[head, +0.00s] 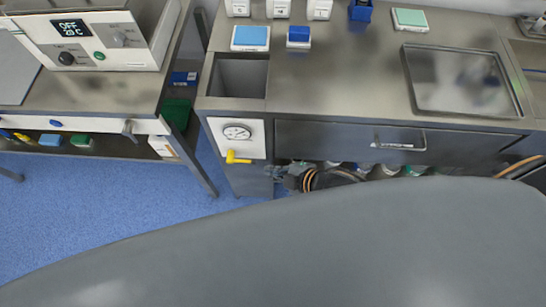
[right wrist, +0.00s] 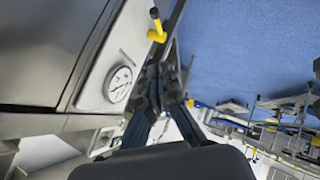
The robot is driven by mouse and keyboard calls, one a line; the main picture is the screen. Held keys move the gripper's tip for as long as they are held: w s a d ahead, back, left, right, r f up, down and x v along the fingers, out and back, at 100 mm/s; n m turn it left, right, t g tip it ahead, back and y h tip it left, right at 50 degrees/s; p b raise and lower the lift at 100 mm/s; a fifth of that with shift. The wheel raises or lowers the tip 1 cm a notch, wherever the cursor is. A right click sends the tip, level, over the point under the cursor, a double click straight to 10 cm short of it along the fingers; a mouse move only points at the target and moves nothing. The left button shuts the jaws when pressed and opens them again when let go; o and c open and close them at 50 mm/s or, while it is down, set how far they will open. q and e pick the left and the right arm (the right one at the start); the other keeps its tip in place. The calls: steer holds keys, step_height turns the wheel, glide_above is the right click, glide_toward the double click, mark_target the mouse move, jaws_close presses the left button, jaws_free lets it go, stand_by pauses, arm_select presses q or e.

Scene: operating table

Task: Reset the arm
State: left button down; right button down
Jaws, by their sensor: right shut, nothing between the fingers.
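My right gripper (head: 277,171) is small and partly visible in the head view, in front of the cabinet below the counter. The dark arm part behind it shows orange bands, and the large grey surface in the foreground cuts off the rest. In the right wrist view its dark fingers (right wrist: 160,82) are together with nothing between them. They point toward the yellow valve handle (right wrist: 157,28), apart from it as far as I can tell. My left gripper is in neither view.
The counter's front carries a round gauge (head: 237,132) and the yellow handle (head: 236,157); a drawer handle (head: 398,144) sticks out farther right. A sunken metal tray (head: 460,82) is in the counter top. A control box (head: 88,42) stands on the left bench. Blue floor (head: 90,205) is open at left.

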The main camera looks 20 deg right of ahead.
steer(key=shift+d, duration=0.1)
steer(key=s+d+f+m+g+h, duration=0.1)
steer(key=s+d+f+m+h, duration=0.2)
steer(key=d+f, duration=0.6)
steer(key=s+d+f+m+g+h, duration=0.15)
steer(key=d+f+m, duration=0.4)
steer(key=f, duration=0.75)
steer(key=s+f+m+g+h, duration=0.1)
steer(key=s+f+m+g, duration=0.1)
steer(key=s+f, duration=0.4)
steer(key=s+f+m+g+h, duration=0.1)
steer(key=s+f+m, duration=0.3)
steer(key=s, duration=1.2)
step_height(320, 180, down, 2)
steer(key=shift+s+d+f+g, duration=0.1)
steer(key=shift+s+d+g, duration=0.15)
steer(key=shift+g, duration=0.3)
steer(key=shift+m, duration=0.25)
